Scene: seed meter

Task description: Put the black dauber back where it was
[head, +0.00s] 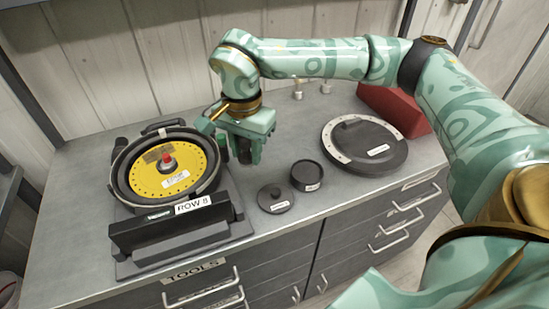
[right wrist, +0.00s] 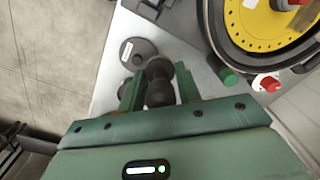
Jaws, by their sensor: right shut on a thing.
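My right gripper (head: 245,150) is over the counter, just right of the seed meter with the yellow disc (head: 150,185). It is shut on the black dauber, which shows in the right wrist view (right wrist: 160,80) as a dark, round-ended piece between the two green fingers. In the head view the dauber is mostly hidden by the gripper. A small open black pot (head: 307,175) stands to the right of the gripper. A flat black lid with a knob (head: 275,198) lies in front of it. My left gripper is not in view.
A large round black lid with a pale rim strip (head: 364,145) lies to the right, before a red box (head: 394,108). The ROW 8 hopper front (head: 170,222) stands left. Small pale items (head: 298,92) stand at the back. The counter's front right is clear.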

